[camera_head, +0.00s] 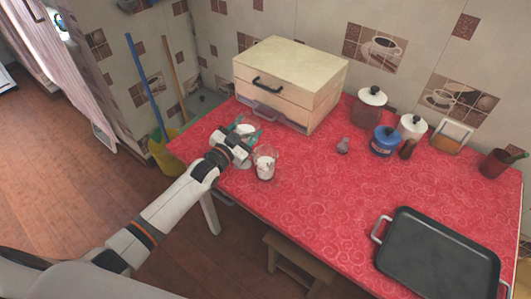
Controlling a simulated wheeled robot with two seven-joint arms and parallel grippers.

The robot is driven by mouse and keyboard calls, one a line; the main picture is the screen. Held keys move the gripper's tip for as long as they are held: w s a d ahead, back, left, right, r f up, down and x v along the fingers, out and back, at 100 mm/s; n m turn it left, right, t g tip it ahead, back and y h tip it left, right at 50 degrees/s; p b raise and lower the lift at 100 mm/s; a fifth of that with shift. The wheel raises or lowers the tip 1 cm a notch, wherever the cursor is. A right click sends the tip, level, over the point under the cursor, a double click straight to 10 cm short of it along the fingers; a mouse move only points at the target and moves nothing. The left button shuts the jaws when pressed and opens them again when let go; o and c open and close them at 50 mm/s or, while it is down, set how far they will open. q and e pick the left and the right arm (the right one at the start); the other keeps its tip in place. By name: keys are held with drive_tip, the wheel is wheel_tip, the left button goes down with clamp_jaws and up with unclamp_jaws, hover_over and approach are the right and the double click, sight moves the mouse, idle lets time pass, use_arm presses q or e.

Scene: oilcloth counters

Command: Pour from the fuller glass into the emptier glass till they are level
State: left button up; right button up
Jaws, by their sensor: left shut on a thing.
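A clear glass (265,162) with white liquid in it stands upright on the red oilcloth counter (310,190), near its left front edge. My left gripper (245,133) is just behind and left of this glass. It is shut on a second glass (244,129), which shows white inside and is mostly hidden by the gripper. I cannot tell whether the held glass touches the counter or is tilted, nor compare the two levels. My right gripper is not in view.
A wooden drawer box (290,80) stands behind the glasses. A black tray (437,260) lies front right. The counter's middle is clear.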

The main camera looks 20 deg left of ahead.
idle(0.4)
use_arm(q)
drive_tip(key=f+n+b, duration=0.1)
drive_tip(key=f+b, duration=0.1)
drive_tip(key=a+f+n+b, duration=0.1)
drive_tip(key=f+b, duration=0.1)
drive_tip(key=f, duration=0.1)
drive_tip(key=a+f+n+b, duration=0.1)
drive_tip(key=f+n+b, duration=0.1)
drive_tip(key=shift+w+f, duration=0.2)
drive_tip(key=shift+w, duration=0.15)
drive_tip(key=shift+a+b, duration=0.1)
drive_tip(key=shift+b, duration=0.2)
